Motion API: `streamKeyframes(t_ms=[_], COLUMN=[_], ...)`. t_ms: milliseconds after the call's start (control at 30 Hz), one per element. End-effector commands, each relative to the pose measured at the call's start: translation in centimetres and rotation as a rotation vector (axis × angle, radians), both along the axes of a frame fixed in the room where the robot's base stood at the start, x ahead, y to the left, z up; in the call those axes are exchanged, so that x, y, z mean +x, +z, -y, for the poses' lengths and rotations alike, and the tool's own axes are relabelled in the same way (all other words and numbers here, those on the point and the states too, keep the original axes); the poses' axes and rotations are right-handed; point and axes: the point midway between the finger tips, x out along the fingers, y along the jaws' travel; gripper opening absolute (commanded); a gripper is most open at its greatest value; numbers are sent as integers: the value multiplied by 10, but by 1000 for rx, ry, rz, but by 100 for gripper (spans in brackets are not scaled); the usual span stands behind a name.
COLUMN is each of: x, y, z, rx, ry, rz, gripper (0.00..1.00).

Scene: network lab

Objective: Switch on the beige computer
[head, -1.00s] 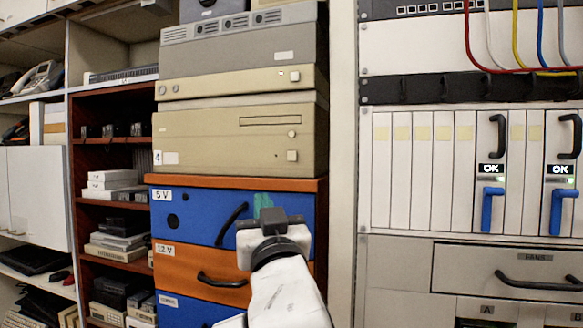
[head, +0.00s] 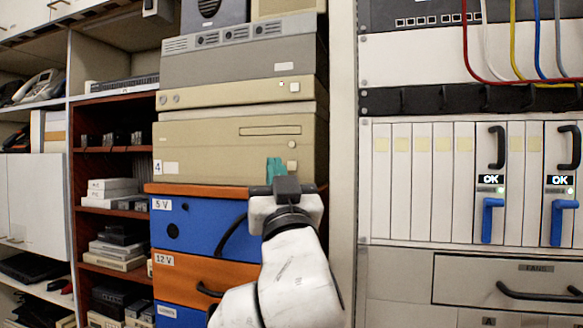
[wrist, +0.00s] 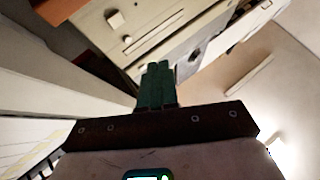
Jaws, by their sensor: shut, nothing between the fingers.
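The beige computer (head: 205,150) is a flat box on top of the drawer cabinet, with a "4" label at left. A long slot runs across its front at upper right. Below the slot are a small round button (head: 291,144) and a square button (head: 291,166). My gripper (head: 275,167) has green fingers, shut and empty, in front of the computer's lower right face, just left of the square button. I cannot tell whether they touch the face. In the wrist view the shut fingers (wrist: 157,85) point toward a beige front (wrist: 185,50).
A grey and beige unit (head: 225,70) is stacked on the computer. The cabinet (head: 180,225) below has blue and orange drawers with black handles. A rack (head: 410,180) with blue levers stands at right, beyond a pale post (head: 341,150). Shelves (head: 112,205) are at left.

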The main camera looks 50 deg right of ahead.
Motion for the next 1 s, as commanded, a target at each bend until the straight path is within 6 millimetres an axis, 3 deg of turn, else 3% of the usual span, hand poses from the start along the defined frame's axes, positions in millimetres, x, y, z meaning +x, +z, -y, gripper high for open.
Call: streamKeyframes(t_ms=[233, 500, 1000], x=[11, 20, 21], y=[-1, -1, 0], z=[33, 54, 59], rx=[1, 1, 1], ry=[-4, -1, 1], rz=[-1, 0, 0], gripper=[0, 0, 0])
